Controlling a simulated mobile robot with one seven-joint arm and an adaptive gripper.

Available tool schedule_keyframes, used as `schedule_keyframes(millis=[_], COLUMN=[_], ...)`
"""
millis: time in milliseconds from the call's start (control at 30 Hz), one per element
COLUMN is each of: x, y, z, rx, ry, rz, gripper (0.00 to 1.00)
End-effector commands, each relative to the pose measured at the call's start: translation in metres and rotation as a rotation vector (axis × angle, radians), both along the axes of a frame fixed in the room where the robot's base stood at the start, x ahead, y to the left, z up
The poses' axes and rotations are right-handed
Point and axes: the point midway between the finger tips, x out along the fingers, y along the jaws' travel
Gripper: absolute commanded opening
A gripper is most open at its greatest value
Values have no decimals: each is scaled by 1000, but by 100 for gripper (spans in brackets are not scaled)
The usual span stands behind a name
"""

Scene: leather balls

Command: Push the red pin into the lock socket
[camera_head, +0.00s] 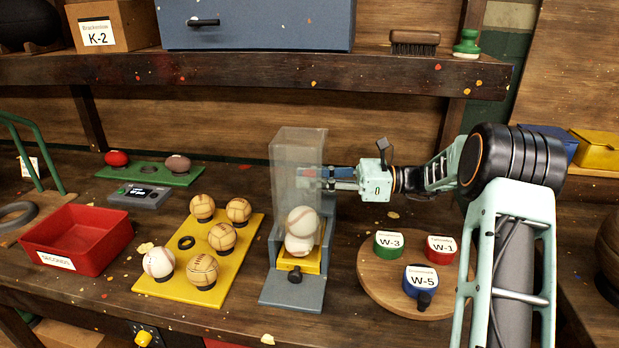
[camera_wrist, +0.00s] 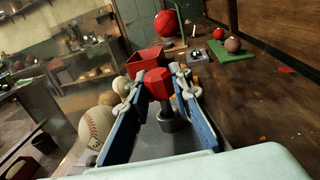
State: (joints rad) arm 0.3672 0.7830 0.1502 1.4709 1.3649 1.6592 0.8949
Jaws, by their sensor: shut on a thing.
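My gripper (camera_head: 322,178) reaches in from the right at the upper part of a grey fixture (camera_head: 292,291), beside its clear guard (camera_head: 297,150). In the wrist view, my gripper's blue fingers (camera_wrist: 160,92) are shut on the red pin (camera_wrist: 158,83), which has a faceted head. A dark grey stem and a wider grey collar (camera_wrist: 175,122) show just below the head. The collar may be the lock socket; how deep the pin sits in it I cannot tell. In the head view the pin is only a faint red patch by the fingertips.
Two white balls (camera_head: 302,221) are stacked in the fixture above a yellow slide (camera_head: 312,262). A yellow board with several balls (camera_head: 222,236) and a red bin (camera_head: 75,240) stand left. A round wooden board with labelled pucks (camera_head: 388,242) lies right, near my arm. A shelf (camera_head: 250,68) runs above.

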Motion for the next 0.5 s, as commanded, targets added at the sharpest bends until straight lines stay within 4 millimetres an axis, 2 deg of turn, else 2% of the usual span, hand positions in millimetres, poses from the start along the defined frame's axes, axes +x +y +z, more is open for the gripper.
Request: schedule_keyframes(millis=[500], x=[0], y=[0], z=[-9], rx=[0], ry=[0], rz=[0], gripper=[0])
